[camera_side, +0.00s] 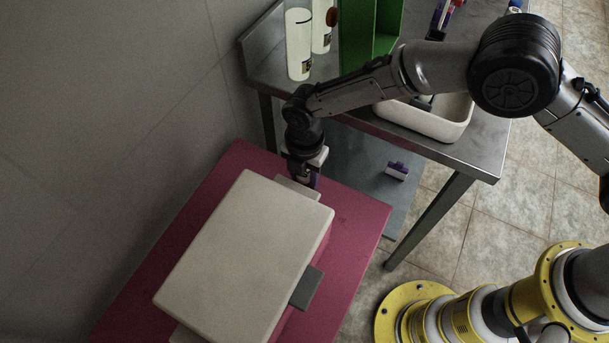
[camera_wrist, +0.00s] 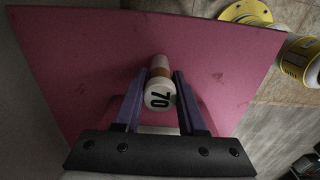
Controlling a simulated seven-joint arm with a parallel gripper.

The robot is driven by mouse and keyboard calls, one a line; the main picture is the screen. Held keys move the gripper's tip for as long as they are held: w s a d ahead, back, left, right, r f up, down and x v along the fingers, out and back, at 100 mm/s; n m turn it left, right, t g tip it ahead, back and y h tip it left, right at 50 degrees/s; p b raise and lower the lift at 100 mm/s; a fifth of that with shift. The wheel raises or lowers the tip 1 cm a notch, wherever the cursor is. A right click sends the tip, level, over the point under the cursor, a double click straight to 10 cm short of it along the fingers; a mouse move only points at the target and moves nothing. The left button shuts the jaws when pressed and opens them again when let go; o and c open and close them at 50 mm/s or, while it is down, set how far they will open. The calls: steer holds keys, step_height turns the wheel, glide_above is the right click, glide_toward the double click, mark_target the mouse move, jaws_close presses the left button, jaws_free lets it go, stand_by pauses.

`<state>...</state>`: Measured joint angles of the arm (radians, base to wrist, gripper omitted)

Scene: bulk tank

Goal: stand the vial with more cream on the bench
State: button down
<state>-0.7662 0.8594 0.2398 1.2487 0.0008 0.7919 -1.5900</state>
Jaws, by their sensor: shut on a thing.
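My gripper (camera_wrist: 161,78) has purple fingers, shut on a vial (camera_wrist: 160,99) with a white cap marked "70". A brownish band and a paler part of the vial show beyond the cap in the wrist view. In the side view my gripper (camera_side: 306,177) is low at the far end of the pink surface (camera_side: 351,212), beside a cream-coloured box lid. The vial is mostly hidden there, and I cannot tell whether it touches the surface. How much cream it holds cannot be read. I cannot make out a second vial for certain.
The cream-coloured lid (camera_side: 245,262) covers much of the pink surface, with a grey block (camera_side: 306,288) at its side. A metal table (camera_side: 480,145) behind holds a green box (camera_side: 357,35), pale bottles (camera_side: 298,45) and a white tray (camera_side: 440,125). A purple-and-white item (camera_side: 397,171) lies below.

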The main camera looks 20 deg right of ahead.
steer(key=shift+c, duration=2.4)
jaws_free()
step_height(320, 180, up, 12)
steer(key=shift+f, duration=0.15)
steer(key=shift+r, duration=0.3)
